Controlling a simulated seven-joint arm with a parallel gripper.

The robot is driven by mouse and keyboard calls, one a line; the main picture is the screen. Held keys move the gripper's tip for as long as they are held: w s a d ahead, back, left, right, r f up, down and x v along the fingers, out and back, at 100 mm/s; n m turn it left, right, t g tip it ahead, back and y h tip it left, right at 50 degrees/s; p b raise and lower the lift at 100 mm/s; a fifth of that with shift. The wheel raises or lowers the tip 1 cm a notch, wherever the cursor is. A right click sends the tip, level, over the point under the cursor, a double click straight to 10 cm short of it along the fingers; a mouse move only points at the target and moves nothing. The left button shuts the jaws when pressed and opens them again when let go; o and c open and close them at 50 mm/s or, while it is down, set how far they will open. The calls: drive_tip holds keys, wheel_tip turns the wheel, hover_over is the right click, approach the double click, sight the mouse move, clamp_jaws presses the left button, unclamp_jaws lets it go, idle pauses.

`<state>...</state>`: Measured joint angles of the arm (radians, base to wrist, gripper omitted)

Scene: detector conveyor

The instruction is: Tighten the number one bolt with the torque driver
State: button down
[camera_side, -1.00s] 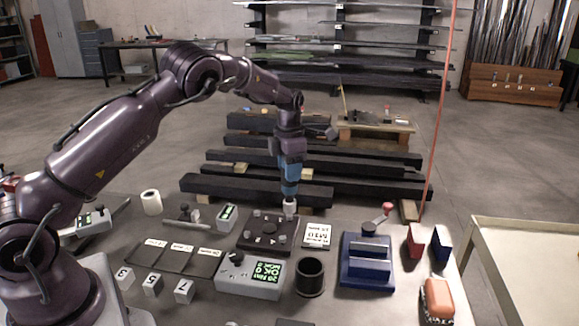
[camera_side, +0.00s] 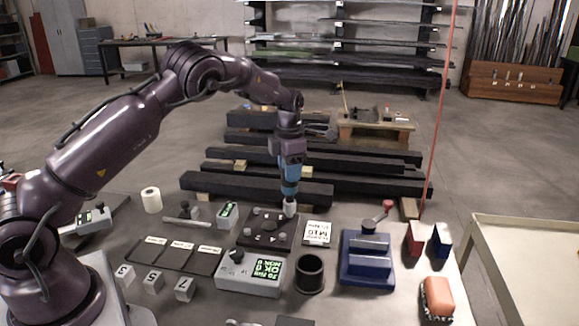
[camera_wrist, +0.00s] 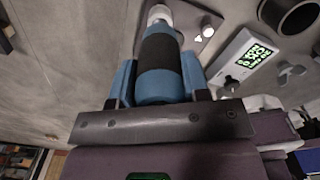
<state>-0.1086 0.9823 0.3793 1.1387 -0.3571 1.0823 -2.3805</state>
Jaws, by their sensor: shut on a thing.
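My gripper (camera_side: 290,168) is shut on the blue and black torque driver (camera_side: 289,187), which it holds upright with its tip down. In the wrist view the two blue fingers of my gripper (camera_wrist: 160,85) clasp the driver's body (camera_wrist: 158,55) on both sides. The driver's pale socket (camera_side: 290,207) is at the back right corner of the dark bolt plate (camera_side: 262,246). The socket hides whatever bolt is under it, and I cannot tell whether it is fully seated. Several other bolt heads show on the plate; their numbers are too small to read.
A grey controller (camera_side: 236,279) with a lit green display stands in front of the plate. A black cup (camera_side: 310,275), a blue fixture (camera_side: 367,262) and a white card (camera_side: 317,233) are to the right. Dark mats (camera_side: 176,256) and numbered cubes (camera_side: 153,283) lie to the left.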

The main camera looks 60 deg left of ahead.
drive_tip(key=shift+f, duration=0.15)
idle(0.5)
drive_tip(key=shift+f, duration=1.25)
idle(3.6)
drive_tip(key=shift+r, duration=0.1)
